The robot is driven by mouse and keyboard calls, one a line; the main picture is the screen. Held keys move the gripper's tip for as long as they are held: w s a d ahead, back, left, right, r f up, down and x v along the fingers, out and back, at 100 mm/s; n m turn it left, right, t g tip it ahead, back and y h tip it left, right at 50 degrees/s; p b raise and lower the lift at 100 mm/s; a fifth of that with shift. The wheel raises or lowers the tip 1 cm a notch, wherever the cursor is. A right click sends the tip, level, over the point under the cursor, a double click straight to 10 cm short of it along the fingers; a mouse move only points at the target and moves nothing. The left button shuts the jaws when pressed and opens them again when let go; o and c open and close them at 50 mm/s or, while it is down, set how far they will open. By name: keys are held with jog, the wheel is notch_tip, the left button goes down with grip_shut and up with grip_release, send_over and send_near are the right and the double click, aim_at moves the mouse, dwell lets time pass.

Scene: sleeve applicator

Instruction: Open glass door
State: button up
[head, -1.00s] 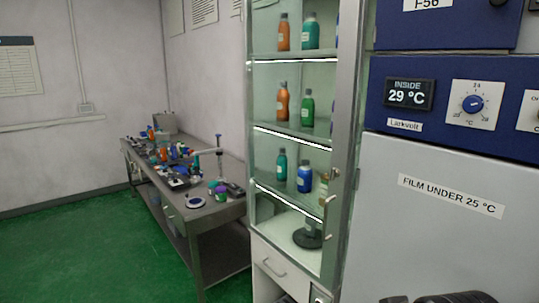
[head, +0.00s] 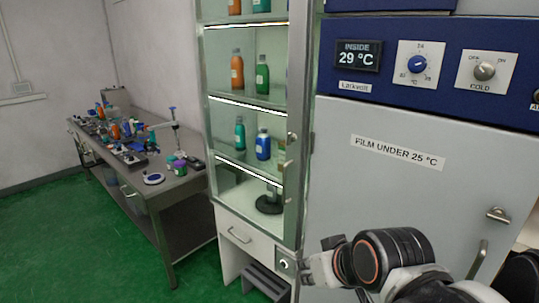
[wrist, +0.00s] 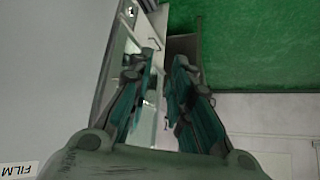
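The tall glass cabinet has a glass door (head: 222,135) in a grey metal frame, and it looks closed. A small metal handle (head: 287,166) sits on the right side of the door frame. My gripper (head: 318,268) is at the lower right in the head view, below and right of the handle and apart from it. In the wrist view, my gripper's fingers (wrist: 166,92) are spread with an empty gap between them. A slanted strip of the cabinet (wrist: 112,52) shows beyond the fingers there. The handle is not clear in the wrist view.
Bottles, including an orange one (head: 237,70) and a blue one (head: 263,145), stand on the shelves. A fridge (head: 390,195) with a blue panel stands close on the right. A dark step (head: 266,281) is below the drawer. A cluttered bench (head: 190,187) is left; green floor is free.

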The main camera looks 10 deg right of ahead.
jog(key=w+a+r+n+t+y+b, duration=0.1)
jog(key=w+a+t, duration=0.1)
jog(key=w, duration=0.4)
jog(key=w+a+r+n+t+y, duration=0.1)
jog(key=w+a+y, duration=0.1)
jog(key=w, duration=0.3)
jog(key=m+t+h+b, duration=0.2)
jog(key=t+h+b, duration=0.15)
jog(key=t, duration=0.35)
send_near(285, 180)
jog(key=w+b, duration=0.1)
jog(key=w, duration=0.4)
jog(key=w+b, duration=0.1)
jog(key=w, duration=0.4)
jog(key=shift+w+a, duration=0.25)
jog(key=shift+w, duration=0.1)
grip_shut()
